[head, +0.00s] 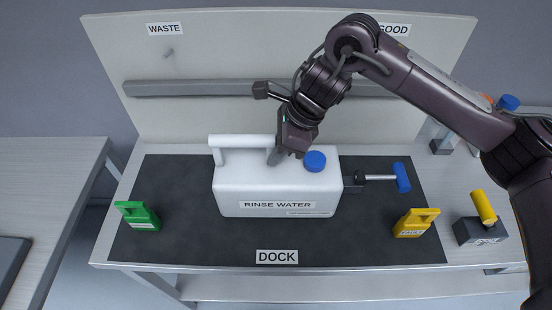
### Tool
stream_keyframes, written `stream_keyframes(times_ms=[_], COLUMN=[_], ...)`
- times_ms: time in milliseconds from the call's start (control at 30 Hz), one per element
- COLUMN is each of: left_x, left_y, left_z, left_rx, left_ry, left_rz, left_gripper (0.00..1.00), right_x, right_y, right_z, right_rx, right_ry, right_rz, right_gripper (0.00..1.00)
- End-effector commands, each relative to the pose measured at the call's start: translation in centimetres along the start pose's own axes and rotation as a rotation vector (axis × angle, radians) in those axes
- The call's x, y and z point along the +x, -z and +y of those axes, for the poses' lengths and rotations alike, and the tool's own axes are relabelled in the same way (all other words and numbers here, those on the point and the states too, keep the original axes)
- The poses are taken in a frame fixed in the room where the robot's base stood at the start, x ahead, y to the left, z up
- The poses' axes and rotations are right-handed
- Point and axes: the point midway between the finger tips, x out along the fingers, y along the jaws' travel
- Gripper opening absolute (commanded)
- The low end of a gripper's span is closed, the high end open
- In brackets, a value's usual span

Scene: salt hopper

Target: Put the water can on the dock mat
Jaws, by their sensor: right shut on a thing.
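The water can (245,192) is a white jug labelled RINSE WATER, with a blue cap and a white bar handle (242,141) on top. It appears upright on the dark dock mat (180,240), which has a DOCK label at its front edge. My right gripper (278,158) reaches down from the upper right and is shut on the can's handle at its right end. The fingertips are partly hidden against the can. A black spout with a blue-handled valve (402,178) sticks out from the can's right side. My left gripper is not in view.
A green tag (138,216) stands at the mat's left and a yellow FAULT tag (416,223) at its right. A grey box with a yellow handle (481,229) sits further right. A back panel with a grey rail (190,88) rises behind. The mat's front left is clear.

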Motion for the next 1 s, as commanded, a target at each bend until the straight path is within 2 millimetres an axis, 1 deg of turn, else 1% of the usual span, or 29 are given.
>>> stream_keyframes(times_ms=[200, 300, 567, 733, 767, 800, 900, 1000], left_x=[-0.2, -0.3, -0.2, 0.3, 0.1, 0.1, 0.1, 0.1], left_y=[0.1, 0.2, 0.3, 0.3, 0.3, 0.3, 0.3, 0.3], left_z=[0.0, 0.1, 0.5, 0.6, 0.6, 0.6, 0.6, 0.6], left_rx=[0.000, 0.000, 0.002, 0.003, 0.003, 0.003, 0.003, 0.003], left_ry=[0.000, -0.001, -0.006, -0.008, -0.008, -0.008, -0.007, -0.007], left_rz=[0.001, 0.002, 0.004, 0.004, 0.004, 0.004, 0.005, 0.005], left_gripper=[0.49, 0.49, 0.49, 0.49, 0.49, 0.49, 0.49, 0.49], right_x=[2.3, 3.0, 3.2, 3.6, 3.5, 3.5, 3.5, 3.5], right_y=[0.9, 1.3, 1.4, 1.6, 1.6, 1.6, 1.6, 1.6], right_z=[0.1, 0.0, 0.0, 0.0, 0.0, 0.0, 0.0, 0.0], right_rx=[0.001, 0.001, -0.001, -0.001, 0.000, 0.000, 0.000, 0.000], right_ry=[-0.003, -0.001, 0.001, 0.001, -0.001, -0.001, -0.001, -0.001], right_rz=[-0.003, -0.002, -0.002, -0.001, 0.001, 0.001, 0.001, 0.001], right_gripper=[0.00, 0.00, 0.00, 0.00, 0.20, 0.25, 0.38, 0.38])
